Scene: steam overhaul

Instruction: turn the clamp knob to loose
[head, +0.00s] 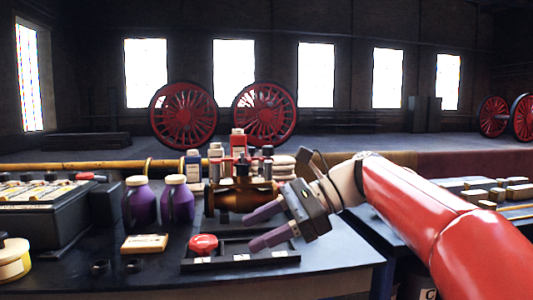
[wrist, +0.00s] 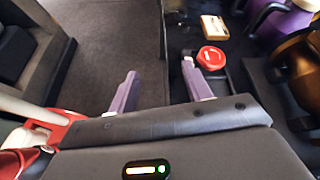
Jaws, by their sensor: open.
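The red clamp knob (head: 203,243) sits at the left end of a low black base (head: 240,259) with pale labels, near the front of the dark bench. It also shows in the wrist view (wrist: 211,57), just beyond the tip of the right finger. My gripper (head: 252,230) is open, its two purple fingers apart with nothing between them. In the head view it is to the right of the knob and points left. In the wrist view the gripper (wrist: 159,71) has the floor and bench edge between its fingers. I cannot tell whether a finger touches the knob.
A brass fitting (head: 240,198) lies behind the knob. Two purple jars (head: 160,204) stand to the left, with a small tan box (head: 144,243) and dark rings (head: 101,267) in front. A grey case (head: 40,215) stands at far left.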

